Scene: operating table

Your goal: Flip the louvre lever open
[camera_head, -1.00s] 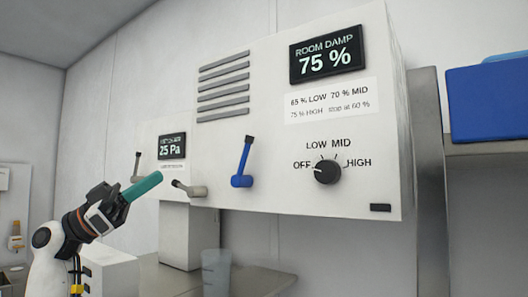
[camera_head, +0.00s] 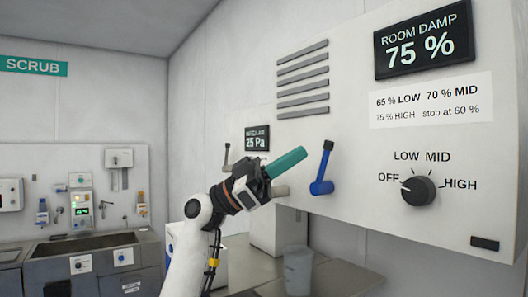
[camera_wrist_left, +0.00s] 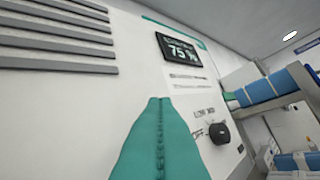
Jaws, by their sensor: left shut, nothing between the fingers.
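A blue lever (camera_head: 321,170) with a dark tip stands up, leaning slightly right, on the white wall unit below the grey louvre slats (camera_head: 303,80). A short grey lever (camera_head: 281,191) beside it is partly hidden by my left gripper (camera_head: 303,152). Another thin grey lever (camera_head: 227,155) stands upright farther left. My left gripper is shut and empty; its teal fingertips end just left of the blue lever's upper part in the head view, with a gap in the picture. The wrist view shows the teal fingers (camera_wrist_left: 160,140) together and the slats (camera_wrist_left: 55,45), but no lever. My right gripper is out of view.
The unit carries a 75 % display (camera_head: 423,40) and a black knob (camera_head: 419,190) pointing near OFF. A clear cup (camera_head: 298,270) stands on the counter below. A sink area (camera_head: 85,242) lies at the left. Open air lies in front of the panel.

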